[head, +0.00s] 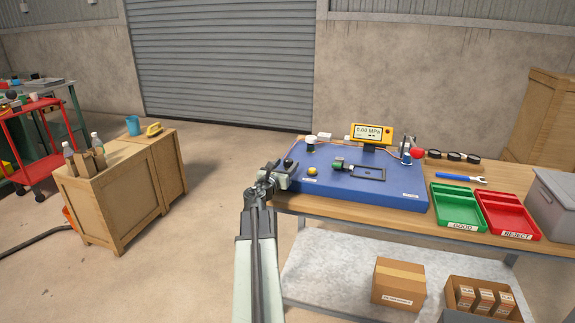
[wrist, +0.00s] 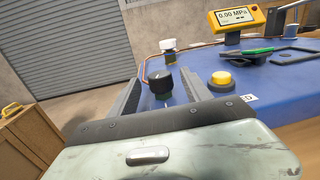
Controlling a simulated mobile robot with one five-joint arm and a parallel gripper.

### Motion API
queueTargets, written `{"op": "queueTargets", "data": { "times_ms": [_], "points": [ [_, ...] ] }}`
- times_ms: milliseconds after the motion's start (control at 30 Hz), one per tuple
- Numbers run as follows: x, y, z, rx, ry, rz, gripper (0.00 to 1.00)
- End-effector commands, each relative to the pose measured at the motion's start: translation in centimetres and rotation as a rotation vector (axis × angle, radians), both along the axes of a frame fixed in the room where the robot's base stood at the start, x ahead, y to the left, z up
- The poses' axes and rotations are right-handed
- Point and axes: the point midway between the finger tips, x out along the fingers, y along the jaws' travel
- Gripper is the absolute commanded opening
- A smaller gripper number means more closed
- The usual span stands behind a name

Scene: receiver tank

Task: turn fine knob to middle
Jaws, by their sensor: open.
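A black knob (wrist: 160,82) with a pale mark stands upright on the blue panel (wrist: 262,78). My gripper (wrist: 160,77) is open, with one finger on each side of the knob in the wrist view. I see gaps between knob and fingers and cannot tell any contact. In the head view my gripper (head: 279,172) is at the left end of the blue panel, and the black knob (head: 289,161) shows just beyond it. A yellow gauge (wrist: 236,17) on the panel reads 0.00 MPa; it also shows in the head view (head: 371,134).
A yellow button (wrist: 221,79) sits close right of my right finger. A white-capped item (wrist: 168,46) stands behind the knob. Green (head: 456,190) and red (head: 520,232) trays lie right of the panel. The floor left of the bench is clear up to wooden crates (head: 118,205).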

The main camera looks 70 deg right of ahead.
Motion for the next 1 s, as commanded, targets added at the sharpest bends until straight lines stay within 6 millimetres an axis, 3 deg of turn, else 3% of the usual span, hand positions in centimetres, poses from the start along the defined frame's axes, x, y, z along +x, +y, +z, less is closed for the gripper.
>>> {"op": "queueTargets", "data": {
  "times_ms": [33, 133, 400, 600, 767, 1000],
  "points": [
    [0.0, -1.3, 0.0, 0.0, 0.0, -0.002, 0.57],
    [0.0, -2.6, 0.0, 0.0, -0.001, 0.0, 0.57],
    [-0.1, -2.8, 0.0, 0.0, -0.002, 0.0, 0.57],
    [-0.2, -2.8, 0.0, 0.0, -0.002, -0.001, 0.01],
    [-0.4, -2.8, 0.0, 0.001, -0.001, 0.018, 0.0],
    [-0.6, -2.8, 0.0, 0.001, -0.001, 0.205, 0.0]
  ]
}}
